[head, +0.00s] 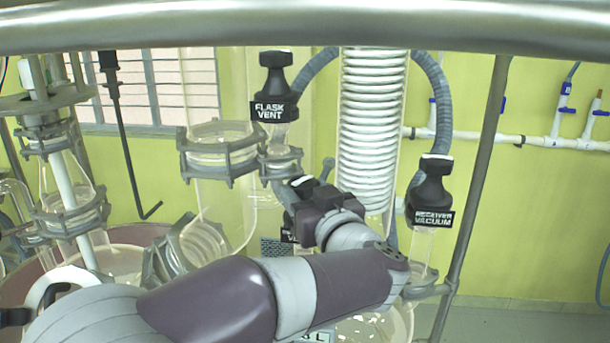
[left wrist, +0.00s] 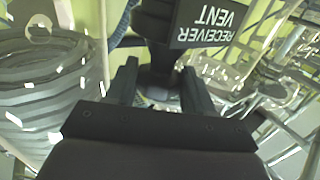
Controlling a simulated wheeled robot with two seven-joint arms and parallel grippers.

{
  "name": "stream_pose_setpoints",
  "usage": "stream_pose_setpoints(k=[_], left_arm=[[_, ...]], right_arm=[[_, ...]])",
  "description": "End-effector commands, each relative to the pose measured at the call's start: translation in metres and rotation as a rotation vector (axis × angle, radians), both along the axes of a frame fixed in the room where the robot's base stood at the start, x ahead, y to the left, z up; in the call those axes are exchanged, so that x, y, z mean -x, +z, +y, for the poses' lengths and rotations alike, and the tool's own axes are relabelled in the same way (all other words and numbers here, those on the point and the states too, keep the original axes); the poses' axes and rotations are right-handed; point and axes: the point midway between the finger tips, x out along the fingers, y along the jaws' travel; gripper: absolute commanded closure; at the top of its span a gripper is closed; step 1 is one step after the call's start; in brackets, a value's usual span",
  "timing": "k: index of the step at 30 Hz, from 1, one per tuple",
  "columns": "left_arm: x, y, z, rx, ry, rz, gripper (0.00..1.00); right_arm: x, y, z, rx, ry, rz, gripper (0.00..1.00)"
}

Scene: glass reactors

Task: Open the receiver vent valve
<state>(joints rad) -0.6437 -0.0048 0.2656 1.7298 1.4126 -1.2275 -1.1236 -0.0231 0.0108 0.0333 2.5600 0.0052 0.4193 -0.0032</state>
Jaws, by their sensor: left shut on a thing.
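The receiver vent valve, with a black handle (left wrist: 160,62) and a black sign reading RECEIVER VENT (left wrist: 212,22), is close up in the left wrist view, upside down there. My left gripper (left wrist: 160,88) has one finger on each side of the handle and is shut on it. The handle's exact angle is hard to tell. My right gripper is not in view.
The flask vent valve (head: 276,85) stands just behind and left of my wrist, and the receiver vacuum valve (head: 431,195) to the right. A coiled glass condenser (head: 372,130) rises behind. A metal bar (head: 300,27) crosses the top; a post (head: 474,200) stands at right.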

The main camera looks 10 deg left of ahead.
Motion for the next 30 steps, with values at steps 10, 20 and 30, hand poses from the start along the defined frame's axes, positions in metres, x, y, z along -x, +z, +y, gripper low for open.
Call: stream_pose_setpoints(k=[10,20,30], left_arm=[[-0.0004,0.0004,-0.0013,-0.003,0.088,0.001,0.78],[-0.0003,-0.0005,-0.0011,-0.002,0.096,0.000,0.78],[-0.0005,0.0001,-0.0014,-0.002,0.094,-0.001,0.22]], right_arm=[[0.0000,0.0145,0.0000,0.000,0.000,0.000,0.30],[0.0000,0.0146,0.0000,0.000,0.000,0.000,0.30],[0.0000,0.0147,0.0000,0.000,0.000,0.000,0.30]])
